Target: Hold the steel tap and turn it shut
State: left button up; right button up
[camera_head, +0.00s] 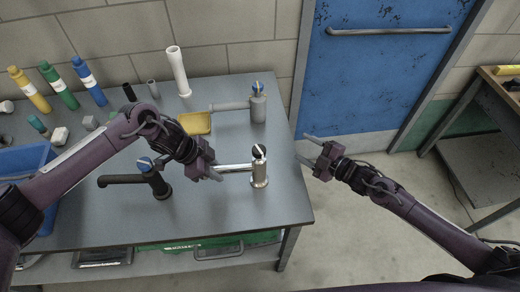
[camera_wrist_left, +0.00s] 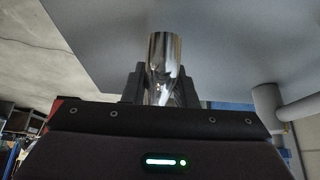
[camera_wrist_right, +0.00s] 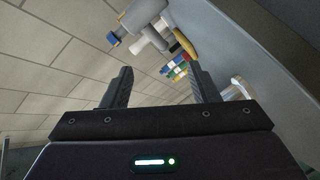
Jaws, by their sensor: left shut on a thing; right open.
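The steel tap (camera_head: 259,172) stands upright near the right end of the grey table, with a black and white top. Its shiny spout (camera_head: 236,167) points left. My left gripper (camera_head: 214,171) is shut on the spout near its free end; the tap's chrome tube (camera_wrist_left: 164,55) shows between the fingers in the left wrist view. The fingers hide part of the spout. My right gripper (camera_head: 306,150) is open and empty, off the table's right edge, to the right of the tap. In the right wrist view the gap between its fingers (camera_wrist_right: 163,85) is empty.
A black tap (camera_head: 153,180) stands left of the steel tap, under my left arm. A grey tap (camera_head: 258,104) stands behind it, near a yellow tray (camera_head: 197,124). Bottles (camera_head: 58,86), a white tube (camera_head: 179,70) and a blue bin (camera_head: 28,160) are further left. A blue door (camera_head: 370,75) is behind.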

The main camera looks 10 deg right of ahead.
aim_at(259, 149)
jog(key=s+a+r+m+g+y, duration=0.45)
jog(key=s+r+y, duration=0.25)
jog(key=s, duration=0.2)
jog(key=shift+m+g, duration=0.45)
jog(key=x, duration=1.1)
jog(key=shift+w+a+f, duration=0.1)
jog(key=shift+w+a, duration=0.1)
jog(key=shift+w, duration=0.25)
jog(key=shift+h, duration=0.3)
jog(key=c, duration=1)
jog(key=shift+o, duration=0.2)
jog(key=m+t+h, duration=0.1)
jog(key=m+t, duration=0.1)
jog(key=t, duration=0.1)
jog(key=shift+s+a, duration=0.1)
jog(key=shift+s, duration=0.05)
jog(key=shift+m+t+h, duration=1.2)
jog(key=shift+t+h, duration=0.1)
jog(key=shift+t, duration=0.1)
